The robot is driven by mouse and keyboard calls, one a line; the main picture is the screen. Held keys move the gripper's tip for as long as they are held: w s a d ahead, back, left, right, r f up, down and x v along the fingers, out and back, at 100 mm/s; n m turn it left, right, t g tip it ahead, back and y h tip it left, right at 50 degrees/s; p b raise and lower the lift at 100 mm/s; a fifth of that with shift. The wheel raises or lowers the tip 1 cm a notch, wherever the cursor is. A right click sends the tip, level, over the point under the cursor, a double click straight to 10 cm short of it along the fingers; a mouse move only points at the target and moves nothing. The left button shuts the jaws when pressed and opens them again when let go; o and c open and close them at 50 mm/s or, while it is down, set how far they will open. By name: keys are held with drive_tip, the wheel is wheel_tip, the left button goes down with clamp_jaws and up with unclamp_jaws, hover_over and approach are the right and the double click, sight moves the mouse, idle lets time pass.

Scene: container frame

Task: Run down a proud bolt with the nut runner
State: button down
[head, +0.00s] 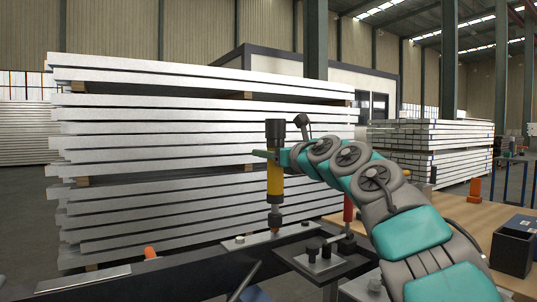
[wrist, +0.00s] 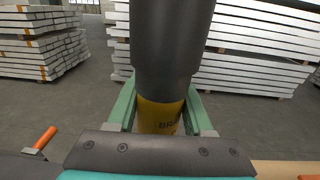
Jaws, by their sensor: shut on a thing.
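My gripper (head: 267,154) is shut on the nut runner (head: 275,185), a yellow and black tool held upright. In the wrist view, the green fingers of my gripper (wrist: 160,112) lie on either side of the yellow body of the nut runner (wrist: 160,115). Its dark lower end points down over a grey plate (head: 255,243) on the dark frame beam (head: 180,278). A small orange piece (head: 275,231) shows right under the tip; I cannot tell whether they touch. One bolt head (head: 239,239) sits left of the tip and another (head: 305,223) sits right of it.
A red-handled clamp (head: 348,212) and a dark bracket (head: 325,260) stand right of the tool. An orange handle (head: 150,253) is at the left. A wooden table (head: 470,220) with a black box (head: 513,250) is at the right. Stacked metal beams (head: 170,150) stand behind.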

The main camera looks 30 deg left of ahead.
drive_tip(key=shift+f+b, duration=0.85)
drive_tip(key=shift+f, duration=0.4)
idle(1.4)
drive_tip(key=shift+r, duration=0.1)
idle(0.5)
